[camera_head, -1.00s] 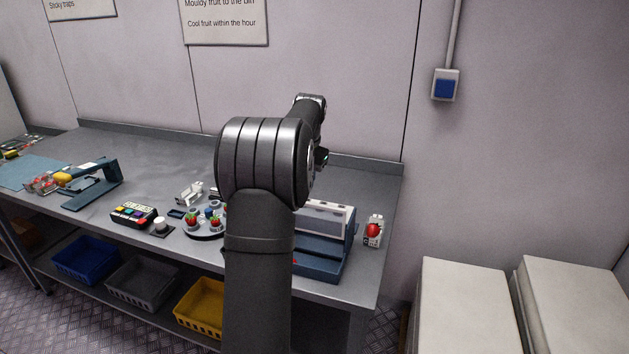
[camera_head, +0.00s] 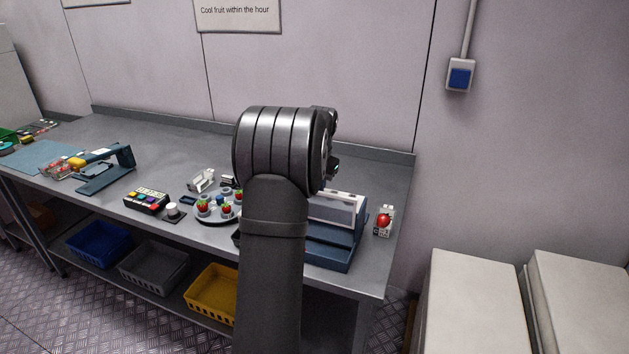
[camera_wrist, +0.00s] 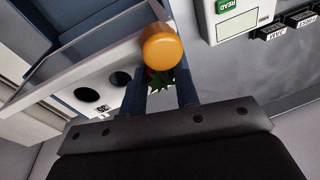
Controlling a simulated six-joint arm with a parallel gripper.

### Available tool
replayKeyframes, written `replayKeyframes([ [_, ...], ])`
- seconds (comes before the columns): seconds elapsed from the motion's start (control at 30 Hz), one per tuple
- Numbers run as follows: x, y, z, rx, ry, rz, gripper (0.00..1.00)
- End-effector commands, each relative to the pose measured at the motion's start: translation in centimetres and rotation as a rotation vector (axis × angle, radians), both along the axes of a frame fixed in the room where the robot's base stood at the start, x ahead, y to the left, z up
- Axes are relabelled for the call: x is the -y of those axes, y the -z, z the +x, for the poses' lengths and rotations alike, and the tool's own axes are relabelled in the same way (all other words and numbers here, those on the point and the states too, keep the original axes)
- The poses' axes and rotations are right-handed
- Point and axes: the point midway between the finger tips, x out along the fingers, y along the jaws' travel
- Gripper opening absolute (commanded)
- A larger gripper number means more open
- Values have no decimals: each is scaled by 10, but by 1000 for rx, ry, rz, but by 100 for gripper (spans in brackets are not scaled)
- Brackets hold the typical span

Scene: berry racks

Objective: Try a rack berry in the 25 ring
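In the wrist view my gripper (camera_wrist: 165,85) has its two dark fingers apart. Green leaves (camera_wrist: 160,82) and a sliver of red, seemingly a berry, show between them. In the head view my arm hides the gripper. A blue stand with a white top (camera_head: 333,209) is partly behind the arm.
A device with a green READ button (camera_wrist: 227,5) is in the wrist view. A box with coloured buttons (camera_head: 147,200) is left of the tray. The rear bench is mostly clear.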

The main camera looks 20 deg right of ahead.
Motion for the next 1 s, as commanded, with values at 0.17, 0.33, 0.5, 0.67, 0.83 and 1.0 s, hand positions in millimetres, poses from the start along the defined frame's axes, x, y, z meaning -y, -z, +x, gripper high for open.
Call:
replayKeyframes([
  [0.17, 0, 3, 0, -1, 0, 1, 24],
  [0.33, 0, 3, 0, -1, 0, 1, 24],
  [0.5, 0, 3, 0, -1, 0, 0, 54],
  [0.67, 0, 4, -1, -3, 0, 0, 54],
  [0.83, 1, 3, -1, -4, 1, 1, 54],
  [1.0, 1, -9, -1, -3, 0, 0, 54],
])
